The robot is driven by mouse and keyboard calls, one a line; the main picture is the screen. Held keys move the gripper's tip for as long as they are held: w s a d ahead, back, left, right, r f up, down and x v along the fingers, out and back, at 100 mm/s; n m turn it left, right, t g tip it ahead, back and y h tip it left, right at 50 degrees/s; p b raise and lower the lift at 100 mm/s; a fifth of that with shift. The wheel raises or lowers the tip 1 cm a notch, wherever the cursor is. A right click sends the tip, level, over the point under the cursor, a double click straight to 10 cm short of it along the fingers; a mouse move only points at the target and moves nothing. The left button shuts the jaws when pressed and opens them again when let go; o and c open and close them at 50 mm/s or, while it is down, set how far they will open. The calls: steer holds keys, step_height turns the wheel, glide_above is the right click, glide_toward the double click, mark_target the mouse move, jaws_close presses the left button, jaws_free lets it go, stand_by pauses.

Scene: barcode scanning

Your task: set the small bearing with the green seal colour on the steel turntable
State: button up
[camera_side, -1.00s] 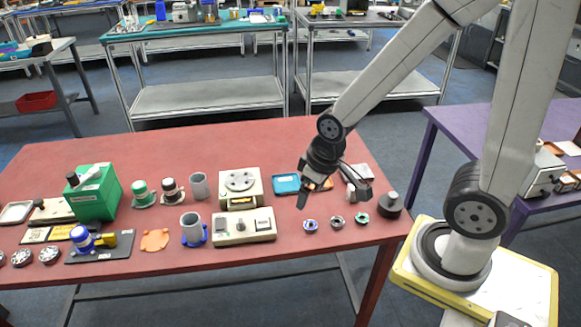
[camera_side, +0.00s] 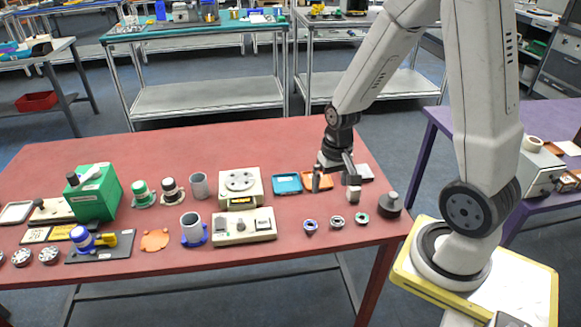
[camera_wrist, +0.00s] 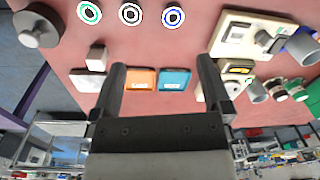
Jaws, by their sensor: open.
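The small bearing with the green seal (camera_side: 361,218) lies on the red table near its right front edge; it also shows at the upper left in the wrist view (camera_wrist: 89,12). It is the rightmost of three bearings in a row in the side view. The steel turntable (camera_side: 240,180) is a round disc on top of a beige box, left of my gripper, and is empty. My gripper (camera_side: 334,180) is open and empty above the back right of the table, behind the bearing row.
A blue-seal bearing (camera_side: 310,226) and a dark-ringed bearing (camera_side: 337,222) lie beside the green one. A dark knobbed weight (camera_side: 389,204) stands to the right. Blue (camera_side: 287,183) and orange (camera_wrist: 142,80) trays and a pale block (camera_wrist: 97,57) are near my gripper. A beige control box (camera_side: 244,226) stands before the turntable.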

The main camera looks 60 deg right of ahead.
mark_target(362, 217)
steer(key=s+d+f+m+y, duration=0.1)
steer(key=s+d+f+m, duration=0.2)
steer(key=d, duration=0.3)
steer(key=s+d+f+m+g+y, duration=0.1)
steer(key=s+d+f+m+y, duration=0.1)
steer(key=d+f+m, duration=0.3)
steer(key=shift+s+d+f+m, duration=0.25)
steer(key=shift+s+d+m, duration=0.25)
steer(key=shift+d+m, duration=0.15)
steer(key=shift+a+f, duration=0.1)
steer(key=shift+x, duration=1.2)
steer(key=shift+f, duration=0.1)
steer(key=shift+x, duration=2.5)
jaws_close()
